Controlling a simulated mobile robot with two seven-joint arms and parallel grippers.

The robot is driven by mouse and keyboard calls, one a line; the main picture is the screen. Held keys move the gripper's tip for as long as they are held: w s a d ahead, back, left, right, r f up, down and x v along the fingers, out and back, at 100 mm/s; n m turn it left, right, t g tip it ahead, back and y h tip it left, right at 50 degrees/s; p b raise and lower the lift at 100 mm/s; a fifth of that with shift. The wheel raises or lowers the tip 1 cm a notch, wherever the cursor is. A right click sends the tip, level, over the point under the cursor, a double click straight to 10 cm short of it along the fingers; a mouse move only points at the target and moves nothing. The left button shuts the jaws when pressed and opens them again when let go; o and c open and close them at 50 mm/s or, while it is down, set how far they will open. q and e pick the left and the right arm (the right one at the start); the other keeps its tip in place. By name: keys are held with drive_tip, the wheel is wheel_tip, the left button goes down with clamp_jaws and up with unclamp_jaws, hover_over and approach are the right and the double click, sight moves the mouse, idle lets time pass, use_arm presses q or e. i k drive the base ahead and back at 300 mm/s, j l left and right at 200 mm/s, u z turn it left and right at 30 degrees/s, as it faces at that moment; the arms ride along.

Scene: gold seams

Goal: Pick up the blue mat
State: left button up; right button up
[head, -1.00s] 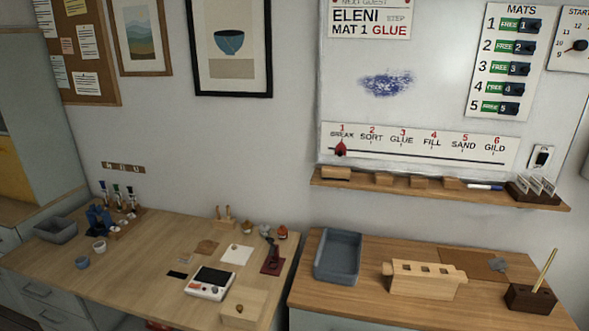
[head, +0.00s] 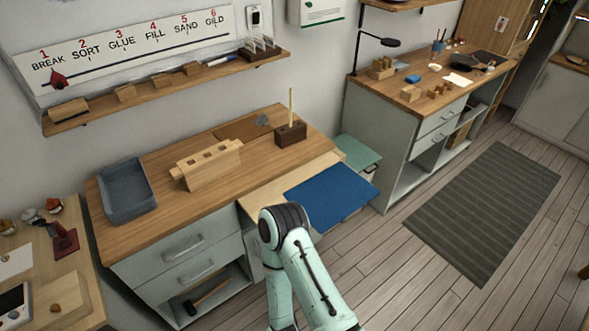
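The flat blue mat (head: 332,194) lies right of the middle of the head view. It is over a pale wood board (head: 275,188) that sticks out from the front of the workbench; I cannot tell whether it hangs past the board's edge. A bent part of one of my arms stands in front, close to the mat's near left side. Neither gripper shows in the view, and nothing is seen holding the mat.
The workbench holds a grey-blue tray (head: 126,190), a slotted wooden block (head: 207,163) and a dark wooden holder (head: 290,133). A green panel (head: 358,153) sits behind the mat. A striped grey rug (head: 485,215) lies on open floor at right.

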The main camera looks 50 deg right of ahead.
sight(328, 198)
drive_tip(key=z, duration=2.1)
drive_tip(key=l+u, duration=0.1)
drive_tip(key=u, duration=0.2)
drive_tip(key=l+u, duration=0.25)
drive_tip(key=k+l+u, duration=0.1)
drive_tip(key=l+u, duration=0.4)
drive_tip(key=l, duration=0.45)
drive_tip(key=k+l, duration=0.1)
drive_tip(key=l, duration=0.55)
drive_tip(key=l+u, duration=0.1)
drive_tip(key=l, duration=0.5)
drive_tip(key=k+l, duration=0.15)
drive_tip(key=l, duration=0.45)
drive_tip(key=i+l+u, duration=0.15)
drive_tip(key=l, duration=0.25)
drive_tip(key=i+l+u, duration=0.15)
drive_tip(key=l, duration=0.2)
drive_tip(key=i+l+u, duration=0.15)
drive_tip(key=l, duration=0.3)
drive_tip(key=i+l+u, duration=0.15)
drive_tip(key=l, duration=0.3)
drive_tip(key=i+l+u, duration=0.15)
drive_tip(key=l, duration=0.3)
